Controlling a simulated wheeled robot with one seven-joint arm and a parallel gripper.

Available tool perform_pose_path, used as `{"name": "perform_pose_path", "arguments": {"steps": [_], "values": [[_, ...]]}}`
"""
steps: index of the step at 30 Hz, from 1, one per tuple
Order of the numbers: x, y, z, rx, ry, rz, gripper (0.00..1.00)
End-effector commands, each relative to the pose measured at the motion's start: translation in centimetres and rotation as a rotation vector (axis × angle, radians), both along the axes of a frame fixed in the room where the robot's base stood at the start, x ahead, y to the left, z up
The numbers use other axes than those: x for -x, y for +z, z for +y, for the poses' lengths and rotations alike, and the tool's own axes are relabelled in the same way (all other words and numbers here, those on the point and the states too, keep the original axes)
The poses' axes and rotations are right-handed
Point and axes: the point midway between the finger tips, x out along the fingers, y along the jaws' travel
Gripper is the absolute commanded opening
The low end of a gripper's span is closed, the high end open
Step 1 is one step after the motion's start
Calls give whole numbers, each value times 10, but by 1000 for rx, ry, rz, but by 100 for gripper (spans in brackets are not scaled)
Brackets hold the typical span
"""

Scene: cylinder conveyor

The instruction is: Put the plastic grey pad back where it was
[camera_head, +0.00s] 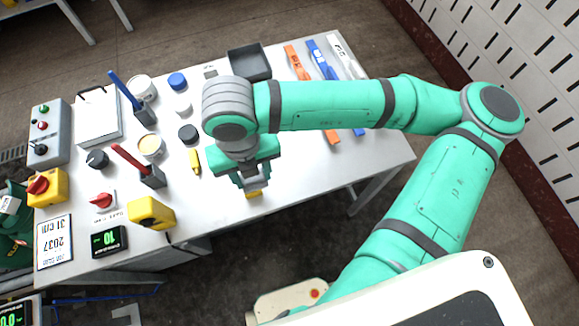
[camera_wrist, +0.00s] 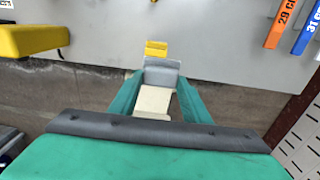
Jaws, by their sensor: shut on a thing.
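My gripper (camera_head: 250,180) is low over the table's near edge, right of its middle. Its green fingers (camera_wrist: 158,95) converge in the wrist view on a grey piece, which I take to be the plastic grey pad (camera_wrist: 162,67). The gripper is shut on it. In the head view the pad is mostly hidden among the fingers. A small yellow block (camera_wrist: 156,48) shows just beyond the pad, and also below the fingertips in the head view (camera_head: 254,193). I cannot tell whether it touches the pad. A pale panel shows between the fingers; its nature is unclear.
A yellow box (camera_head: 151,213) stands left of the gripper. A yellow marker-like piece (camera_head: 195,161), a dark cylinder (camera_head: 188,135) and red-handled holder (camera_head: 152,176) stand behind it. A dark tray (camera_head: 250,64) is at the back.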

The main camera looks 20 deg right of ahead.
Motion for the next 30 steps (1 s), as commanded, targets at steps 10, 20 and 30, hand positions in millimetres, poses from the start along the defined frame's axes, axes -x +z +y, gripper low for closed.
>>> {"name": "perform_pose_path", "arguments": {"steps": [10,20,30], "values": [[-24,-32,-69,-2,-13,2,25],[-39,-78,-110,-1,-6,1,25],[-45,-98,-124,-1,-3,2,25]]}}
